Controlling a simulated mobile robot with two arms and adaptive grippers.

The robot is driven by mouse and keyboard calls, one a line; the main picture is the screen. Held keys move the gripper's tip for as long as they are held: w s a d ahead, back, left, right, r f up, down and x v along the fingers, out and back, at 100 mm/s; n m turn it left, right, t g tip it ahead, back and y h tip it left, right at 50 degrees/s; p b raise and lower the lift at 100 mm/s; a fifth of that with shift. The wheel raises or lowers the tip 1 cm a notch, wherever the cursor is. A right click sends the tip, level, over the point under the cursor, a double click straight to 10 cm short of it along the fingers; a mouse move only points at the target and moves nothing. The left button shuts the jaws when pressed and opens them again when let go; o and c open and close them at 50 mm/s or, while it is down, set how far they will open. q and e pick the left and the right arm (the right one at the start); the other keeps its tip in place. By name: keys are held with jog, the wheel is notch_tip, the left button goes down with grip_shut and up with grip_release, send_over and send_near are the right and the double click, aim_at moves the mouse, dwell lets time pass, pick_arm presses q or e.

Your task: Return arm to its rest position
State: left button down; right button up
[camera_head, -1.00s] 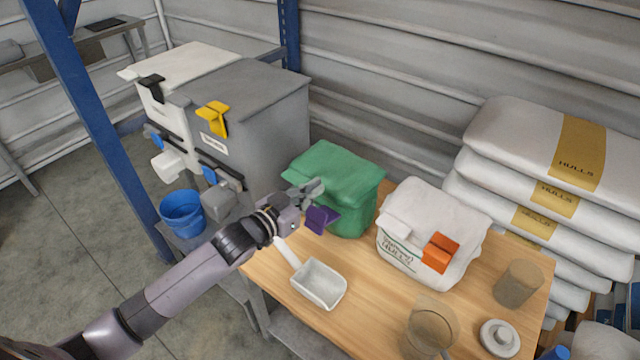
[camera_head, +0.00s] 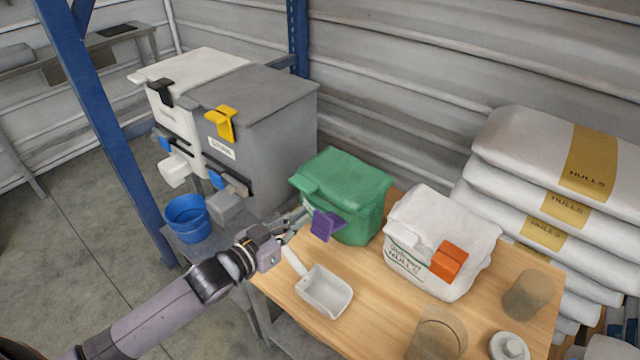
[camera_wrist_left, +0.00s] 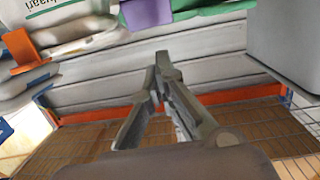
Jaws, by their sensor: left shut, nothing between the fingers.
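My left gripper (camera_head: 298,217) is shut and empty. In the head view it is in front of the green bag, left of the purple clip (camera_head: 325,226) and above the scoop's handle. In the left wrist view the gripper (camera_wrist_left: 158,62) shows with its fingertips together. My left arm comes in from the lower left. The green bag (camera_head: 345,185) stands on the wooden table (camera_head: 385,325) with the purple clip at its front. The right gripper is not in view.
A white scoop (camera_head: 325,291) lies on the table near the gripper. A white hulls bag (camera_head: 440,225) with an orange clip (camera_head: 449,262) stands to the right. White and grey hoppers (camera_head: 265,120) and a blue bucket (camera_head: 187,217) are at the left. Stacked sacks (camera_head: 540,140) stand far right.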

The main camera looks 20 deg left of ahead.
pick_arm(q)
jog(key=s+d+f+n+g+y, duration=0.1)
jog(key=s+f+g+y, duration=0.35)
jog(key=s, duration=0.85)
jog(key=s+f+n+g+y, duration=0.1)
jog(key=s+f+g+y, duration=0.1)
jog(key=s+f+g, duration=0.9)
jog(key=s+f+t, duration=0.1)
jog(key=s+f, duration=0.1)
jog(key=f, duration=1)
jog(key=s+f+t, duration=0.2)
jog(key=s+f, duration=0.1)
jog(key=f, duration=0.8)
jog(key=s+a+f+g, duration=0.1)
jog(key=s+a+f, duration=0.1)
jog(key=s+f, duration=1.3)
jog(key=shift+s+a+g+p, duration=0.35)
jog(key=shift+s+a+p, duration=0.05)
jog(key=shift+s+p, duration=0.05)
